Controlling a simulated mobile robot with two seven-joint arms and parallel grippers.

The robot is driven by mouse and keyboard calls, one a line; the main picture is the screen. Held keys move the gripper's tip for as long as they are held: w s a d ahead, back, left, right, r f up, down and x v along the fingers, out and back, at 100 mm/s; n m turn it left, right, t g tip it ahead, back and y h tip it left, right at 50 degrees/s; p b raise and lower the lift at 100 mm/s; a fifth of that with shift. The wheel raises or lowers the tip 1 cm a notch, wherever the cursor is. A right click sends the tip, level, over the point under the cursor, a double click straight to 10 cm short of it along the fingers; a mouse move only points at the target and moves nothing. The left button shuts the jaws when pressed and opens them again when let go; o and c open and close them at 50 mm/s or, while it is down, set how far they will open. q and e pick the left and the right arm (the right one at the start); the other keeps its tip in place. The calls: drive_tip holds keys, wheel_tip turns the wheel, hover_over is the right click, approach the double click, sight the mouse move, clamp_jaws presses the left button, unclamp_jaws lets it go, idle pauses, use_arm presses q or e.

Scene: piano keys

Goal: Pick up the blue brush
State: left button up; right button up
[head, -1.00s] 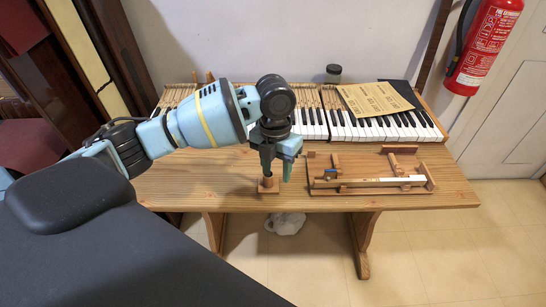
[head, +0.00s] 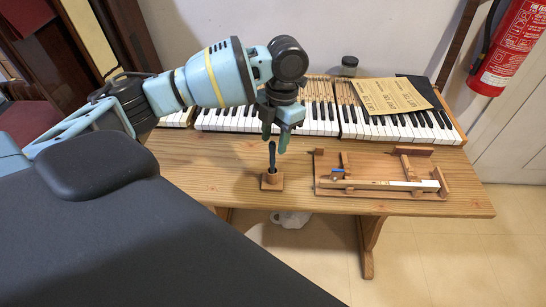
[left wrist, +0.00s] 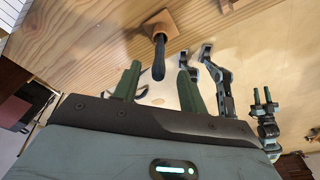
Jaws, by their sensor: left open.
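The blue brush (head: 272,156) stands upright in a small wooden holder (head: 272,183) near the front edge of the wooden table. My left gripper (head: 275,139) is open and empty around the brush's top end in the head view; whether it touches is unclear. In the left wrist view, the brush's dark end (left wrist: 159,60) points toward the gap between the two green fingers of my left gripper (left wrist: 159,70), with the holder (left wrist: 160,25) beyond. A small two-pronged part (left wrist: 264,97) at the right there looks like my right gripper; its jaw state is unclear.
A wooden board with a key mechanism (head: 345,193) lies right of the holder. Piano keys (head: 330,122) run along the table's back, with a yellowish paper (head: 390,95) and a dark-lidded jar (head: 348,66). Bare wood (head: 215,165) lies left of the holder.

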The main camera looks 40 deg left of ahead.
use_arm(q)
hover_over(272, 169)
drive_tip(key=shift+w+a+f, duration=0.1)
drive_tip(key=shift+a+f, duration=0.05)
drive_tip(key=shift+f, duration=2.45)
clamp_jaws()
